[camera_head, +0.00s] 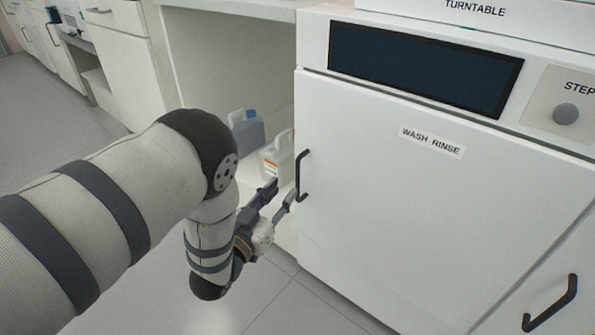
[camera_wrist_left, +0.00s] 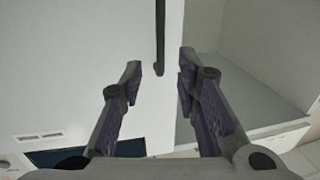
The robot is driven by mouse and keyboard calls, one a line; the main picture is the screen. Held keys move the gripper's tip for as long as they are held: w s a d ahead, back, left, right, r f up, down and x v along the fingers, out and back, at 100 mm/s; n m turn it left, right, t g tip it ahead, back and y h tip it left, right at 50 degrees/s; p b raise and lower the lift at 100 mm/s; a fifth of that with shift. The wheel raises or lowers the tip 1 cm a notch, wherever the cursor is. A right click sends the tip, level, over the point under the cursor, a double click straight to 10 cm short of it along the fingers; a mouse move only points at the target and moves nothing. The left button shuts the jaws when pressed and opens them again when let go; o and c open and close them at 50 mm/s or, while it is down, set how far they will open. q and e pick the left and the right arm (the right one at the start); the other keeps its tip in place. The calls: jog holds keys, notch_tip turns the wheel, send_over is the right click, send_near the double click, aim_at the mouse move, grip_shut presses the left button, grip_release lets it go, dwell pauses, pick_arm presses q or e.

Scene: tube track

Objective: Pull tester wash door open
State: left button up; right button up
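The tester wash door (camera_head: 420,215) is a white panel labelled WASH RINSE, and it looks shut in the head view. Its black vertical bar handle (camera_head: 302,175) is at the panel's left edge. My left gripper (camera_head: 281,191) is open and empty, close to the handle on its left side. In the left wrist view, the handle (camera_wrist_left: 160,38) comes down from the top edge, and its end lies between the two spread fingertips of my left gripper (camera_wrist_left: 160,72). Neither finger clearly touches it. My right gripper is not in view.
Left of the door is an open cabinet bay holding a white jug (camera_head: 277,160) and a grey jug with a blue cap (camera_head: 247,132). A dark display (camera_head: 425,66) and a grey knob (camera_head: 565,113) sit above the door. Another handle (camera_head: 552,306) is at lower right.

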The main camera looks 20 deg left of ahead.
aim_at(297, 174)
pick_arm(q)
jog(key=w, duration=0.2)
jog(key=w+b, duration=0.1)
jog(key=w, duration=0.2)
jog(key=w+d+b, duration=0.1)
jog(key=w, duration=0.1)
jog(key=shift+w+d+f, duration=0.1)
jog(key=shift+w+f, duration=0.1)
jog(key=shift+w, duration=0.05)
jog(key=shift+w+r, duration=0.1)
jog(key=shift+w, duration=0.45)
grip_shut()
